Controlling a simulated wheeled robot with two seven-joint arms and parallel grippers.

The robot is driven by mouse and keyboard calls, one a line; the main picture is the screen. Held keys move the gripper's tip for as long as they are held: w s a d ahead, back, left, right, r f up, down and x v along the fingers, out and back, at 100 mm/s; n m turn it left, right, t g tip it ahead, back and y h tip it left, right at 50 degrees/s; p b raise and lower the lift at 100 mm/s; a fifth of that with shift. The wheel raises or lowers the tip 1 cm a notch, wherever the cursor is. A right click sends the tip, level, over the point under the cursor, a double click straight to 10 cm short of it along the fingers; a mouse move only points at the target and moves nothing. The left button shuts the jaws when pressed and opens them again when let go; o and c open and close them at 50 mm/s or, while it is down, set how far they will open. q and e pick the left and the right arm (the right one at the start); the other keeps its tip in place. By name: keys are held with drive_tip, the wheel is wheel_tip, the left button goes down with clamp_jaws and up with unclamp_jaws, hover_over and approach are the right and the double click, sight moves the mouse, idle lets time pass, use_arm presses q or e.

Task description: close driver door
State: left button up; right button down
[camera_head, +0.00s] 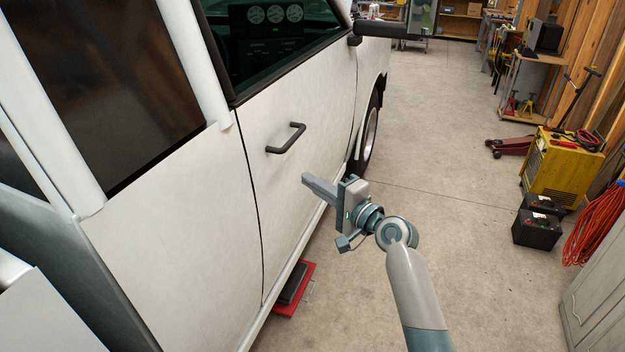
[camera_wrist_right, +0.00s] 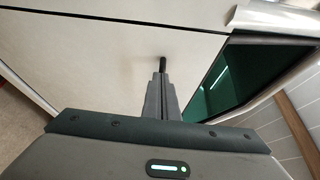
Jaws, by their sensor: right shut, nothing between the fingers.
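The driver door (camera_head: 300,165) is a white truck door with a dark window, and it sits about flush with the body panel beside it, with a thin dark seam between them. Its black handle (camera_head: 286,138) is on the upper part of the door. My right gripper (camera_head: 306,180) is shut and empty, just below and right of the handle in the head view. In the right wrist view the door (camera_wrist_right: 110,50) fills much of the picture, and the handle (camera_wrist_right: 163,63) shows end-on just beyond the shut fingers (camera_wrist_right: 162,80). I cannot tell whether they touch the door. My left gripper is not in view.
A red block or stand (camera_head: 290,290) sits on the floor under the truck's sill. Black batteries (camera_head: 537,228), a yellow machine (camera_head: 562,165) and a red jack (camera_head: 510,145) stand along the right. The concrete floor (camera_head: 440,150) between is clear.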

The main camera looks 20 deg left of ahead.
drive_tip(key=s+d+p, duration=0.1)
drive_tip(key=s+p, duration=0.5)
drive_tip(key=s, duration=0.3)
drive_tip(key=shift+d, duration=0.4)
